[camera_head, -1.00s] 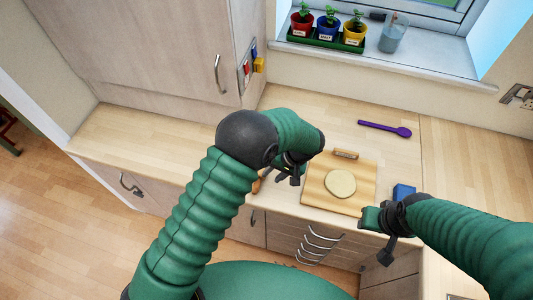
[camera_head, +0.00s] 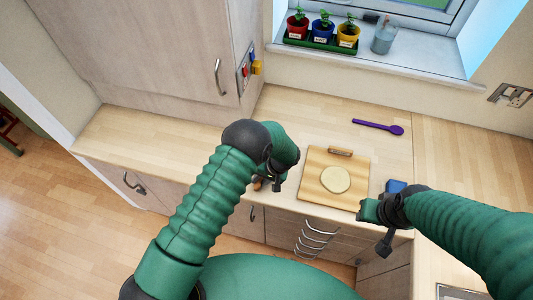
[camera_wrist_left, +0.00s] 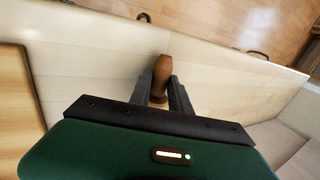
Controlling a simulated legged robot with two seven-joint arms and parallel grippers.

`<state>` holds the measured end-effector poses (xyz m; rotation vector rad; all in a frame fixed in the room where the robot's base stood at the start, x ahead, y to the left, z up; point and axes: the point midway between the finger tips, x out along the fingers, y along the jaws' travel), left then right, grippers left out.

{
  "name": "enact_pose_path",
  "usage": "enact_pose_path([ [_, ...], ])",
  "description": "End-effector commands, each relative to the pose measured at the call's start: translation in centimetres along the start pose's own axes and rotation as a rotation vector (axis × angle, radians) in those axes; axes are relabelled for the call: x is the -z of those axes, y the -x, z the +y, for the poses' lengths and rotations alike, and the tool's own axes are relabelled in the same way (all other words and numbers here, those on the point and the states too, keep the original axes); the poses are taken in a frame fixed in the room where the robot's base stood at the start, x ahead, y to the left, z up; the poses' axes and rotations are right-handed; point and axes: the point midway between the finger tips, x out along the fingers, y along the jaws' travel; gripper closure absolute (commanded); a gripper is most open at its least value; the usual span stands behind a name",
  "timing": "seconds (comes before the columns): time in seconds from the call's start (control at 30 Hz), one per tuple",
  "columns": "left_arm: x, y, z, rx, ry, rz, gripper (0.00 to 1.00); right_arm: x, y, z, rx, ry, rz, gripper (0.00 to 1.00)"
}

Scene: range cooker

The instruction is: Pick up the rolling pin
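The rolling pin (camera_wrist_left: 161,74) is a brown wooden piece between the two fingers of my left gripper (camera_wrist_left: 160,90) in the left wrist view. The fingers stand apart on either side of it; whether they touch it is hard to see. In the head view, only a small brown part of the rolling pin (camera_head: 258,184) shows near the counter's front edge, and my left arm hides the rest. My left gripper (camera_head: 275,184) is low over the counter there. My right gripper (camera_head: 376,228) is at the counter's front edge on the right, away from the pin.
A cutting board (camera_head: 313,190) with a round of dough (camera_head: 335,179) lies right of my left gripper. A blue object (camera_head: 396,186) lies beside my right arm. A purple spoon (camera_head: 376,126) lies behind. Potted plants (camera_head: 321,30) stand on the sill. The left counter is clear.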

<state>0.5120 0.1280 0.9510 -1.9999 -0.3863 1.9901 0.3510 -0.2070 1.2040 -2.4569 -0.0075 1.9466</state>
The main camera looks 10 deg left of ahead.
Motion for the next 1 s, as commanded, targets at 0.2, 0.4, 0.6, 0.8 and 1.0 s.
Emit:
enact_pose_path([
  [0.2, 0.00, -0.16, -0.34, -0.001, 0.001, -0.001, 1.00, 0.01, 0.01, -0.02, 0.000, 0.000, 0.000, 0.62],
  [0.4, 0.00, -0.07, -0.11, 0.000, 0.001, -0.002, 1.00, 0.02, 0.00, -0.03, 0.000, 0.001, 0.000, 0.62],
  [0.6, -0.02, -0.06, -0.04, 0.002, 0.001, -0.002, 1.00, 0.01, 0.00, -0.02, 0.000, 0.001, 0.000, 0.62],
  [0.8, -0.05, -0.07, -0.03, 0.001, 0.001, -0.003, 1.00, 0.01, -0.01, -0.01, 0.000, 0.000, 0.000, 0.62],
  [1.0, -0.06, -0.08, -0.11, 0.000, 0.001, -0.002, 1.00, 0.01, 0.00, -0.01, 0.000, 0.000, 0.000, 0.62],
])
